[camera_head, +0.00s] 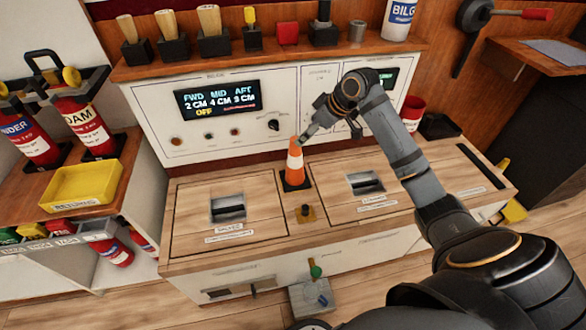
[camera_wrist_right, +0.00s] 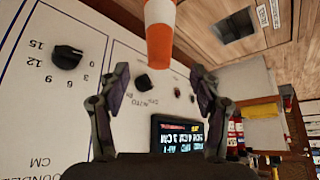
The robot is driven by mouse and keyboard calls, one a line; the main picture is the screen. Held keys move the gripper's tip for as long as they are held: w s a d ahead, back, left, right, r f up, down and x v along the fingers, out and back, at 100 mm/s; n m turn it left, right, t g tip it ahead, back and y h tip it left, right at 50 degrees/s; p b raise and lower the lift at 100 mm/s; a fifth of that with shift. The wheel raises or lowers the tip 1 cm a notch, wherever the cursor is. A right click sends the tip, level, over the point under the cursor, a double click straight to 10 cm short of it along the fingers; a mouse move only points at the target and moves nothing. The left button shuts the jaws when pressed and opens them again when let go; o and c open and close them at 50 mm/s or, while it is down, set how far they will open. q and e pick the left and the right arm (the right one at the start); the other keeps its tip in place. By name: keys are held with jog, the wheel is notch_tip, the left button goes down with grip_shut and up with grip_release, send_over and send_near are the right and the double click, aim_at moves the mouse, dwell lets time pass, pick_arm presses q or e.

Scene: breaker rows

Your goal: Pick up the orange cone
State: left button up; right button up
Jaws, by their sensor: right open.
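The orange cone (camera_head: 294,160) has a white band and a dark square base. It stands upright on the wooden bench top, between two hatches and close to the white panel. My right gripper (camera_head: 310,128) is at the cone's upper part in the head view, overlapping its tip. In the right wrist view the right gripper (camera_wrist_right: 160,84) is open, its two fingers spread apart. The cone (camera_wrist_right: 160,38) shows at the top of that view, in line with the gap between the fingers; I cannot tell whether they touch it. My left gripper is in neither view.
A white panel (camera_head: 180,148) with a lit display (camera_head: 217,99) and knobs rises behind the cone. A small yellow-based fitting (camera_head: 306,212) stands in front of it. A yellow tray (camera_head: 82,186) and fire extinguishers (camera_head: 86,125) are at left. A red cup (camera_head: 412,112) stands right.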

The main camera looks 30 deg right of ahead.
notch_tip(320, 180, down, 2)
jog(key=w+f, duration=0.1)
jog(key=w, duration=0.1)
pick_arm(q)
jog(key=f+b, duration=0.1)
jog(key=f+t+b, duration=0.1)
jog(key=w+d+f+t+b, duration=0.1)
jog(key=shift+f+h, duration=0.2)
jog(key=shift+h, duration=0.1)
pick_arm(e)
send_over(295, 161)
jog(key=w+d, duration=0.1)
jog(key=w, duration=0.1)
notch_tip(295, 161, down, 4)
jog(key=shift+r, duration=0.15)
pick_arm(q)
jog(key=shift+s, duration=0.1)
pick_arm(e)
jog(key=shift+c, duration=0.2)
grip_shut()
